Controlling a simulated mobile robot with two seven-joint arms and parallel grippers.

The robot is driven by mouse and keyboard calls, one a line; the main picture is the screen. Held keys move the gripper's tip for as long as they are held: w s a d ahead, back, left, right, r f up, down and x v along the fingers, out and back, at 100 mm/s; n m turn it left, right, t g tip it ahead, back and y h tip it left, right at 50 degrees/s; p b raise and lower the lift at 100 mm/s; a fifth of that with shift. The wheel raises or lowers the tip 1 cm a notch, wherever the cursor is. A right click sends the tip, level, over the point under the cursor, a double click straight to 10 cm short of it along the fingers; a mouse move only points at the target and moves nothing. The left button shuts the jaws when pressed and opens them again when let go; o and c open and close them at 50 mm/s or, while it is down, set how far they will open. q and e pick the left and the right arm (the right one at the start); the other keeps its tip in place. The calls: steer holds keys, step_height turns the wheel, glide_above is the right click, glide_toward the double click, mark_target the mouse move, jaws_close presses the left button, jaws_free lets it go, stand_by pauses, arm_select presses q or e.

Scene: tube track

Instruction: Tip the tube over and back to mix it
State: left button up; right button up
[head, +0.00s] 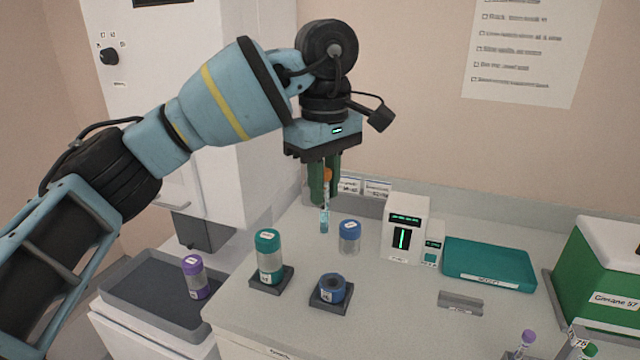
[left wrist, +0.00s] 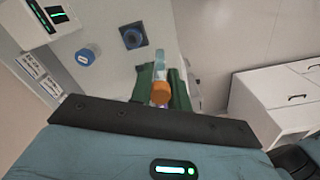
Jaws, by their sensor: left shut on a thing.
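The tube (head: 324,217) is clear with bluish liquid in its lower part and an orange cap (head: 327,174). My left gripper (head: 322,192) points down and its green fingers are shut on the tube near the cap. The tube hangs about upright, cap up, over the back of the counter. In the left wrist view the orange cap (left wrist: 161,93) shows between the green fingers, with the pale tube (left wrist: 159,58) beyond it. My right gripper is not in view.
Beneath and around stand a teal-capped jar (head: 269,257), a blue-capped jar (head: 349,238), a blue ring-shaped piece (head: 332,288) on a dark base and a white device (head: 404,230). A teal tray (head: 490,262) lies to the right. A purple-capped jar (head: 195,278) stands in a dark tray at left.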

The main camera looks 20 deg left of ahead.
arm_select(q)
steer(key=shift+h, duration=0.4)
